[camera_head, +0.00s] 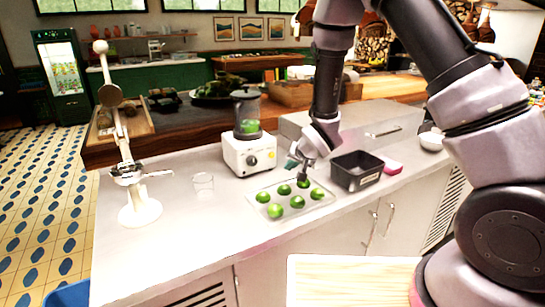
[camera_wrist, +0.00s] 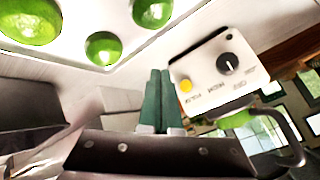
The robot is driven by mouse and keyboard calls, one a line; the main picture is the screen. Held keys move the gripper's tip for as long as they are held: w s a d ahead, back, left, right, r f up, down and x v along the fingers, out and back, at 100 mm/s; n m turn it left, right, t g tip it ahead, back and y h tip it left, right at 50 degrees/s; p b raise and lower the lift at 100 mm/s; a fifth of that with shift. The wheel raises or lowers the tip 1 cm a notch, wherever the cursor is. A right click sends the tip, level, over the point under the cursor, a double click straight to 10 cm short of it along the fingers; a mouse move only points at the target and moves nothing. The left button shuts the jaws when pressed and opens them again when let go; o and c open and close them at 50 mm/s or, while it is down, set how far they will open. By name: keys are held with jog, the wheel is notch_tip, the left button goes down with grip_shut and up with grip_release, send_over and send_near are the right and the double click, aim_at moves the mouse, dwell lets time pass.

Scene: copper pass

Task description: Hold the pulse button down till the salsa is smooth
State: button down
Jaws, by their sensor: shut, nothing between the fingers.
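The blender (camera_head: 248,157) stands on the white counter, with a white base, a dark-lidded clear jar and green contents. Its front panel carries a yellow pulse button (camera_wrist: 186,86) and a black dial (camera_wrist: 228,64); the button also shows in the head view (camera_head: 252,161). My gripper (camera_head: 291,163) is to the right of the blender, over the back of the tray. In the wrist view, its two green fingers (camera_wrist: 159,72) are together and empty, with the tips beside the button in the picture. I cannot tell the exact gap, but no contact shows. The jar is partly cropped in the wrist view.
A clear tray (camera_head: 262,188) with several green round fruits lies below my gripper. A black bin (camera_head: 357,170) stands right of it, with a pink item (camera_head: 392,166) beyond. A glass (camera_head: 203,186) and a tall white press (camera_head: 140,207) stand left. Bare counter lies in front of the glass.

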jog(key=shift+w+a, duration=0.65)
jog(key=shift+w, duration=0.3)
jog(key=shift+w+a, duration=0.7)
jog(key=shift+w, duration=0.3)
jog(key=shift+w+a, duration=0.65)
jog(key=shift+w, duration=0.3)
jog(key=shift+w+a, duration=0.2)
jog(key=shift+w, duration=0.1)
jog(key=shift+w+a, duration=0.25)
jog(key=shift+w, duration=0.15)
dwell(2.1)
dwell(1.2)
jog(key=shift+s+d, duration=0.45)
jog(key=shift+s, duration=0.3)
jog(key=shift+s+d, duration=0.75)
jog(key=shift+s, duration=0.3)
jog(key=shift+s+d, duration=0.7)
jog(key=shift+s, duration=0.3)
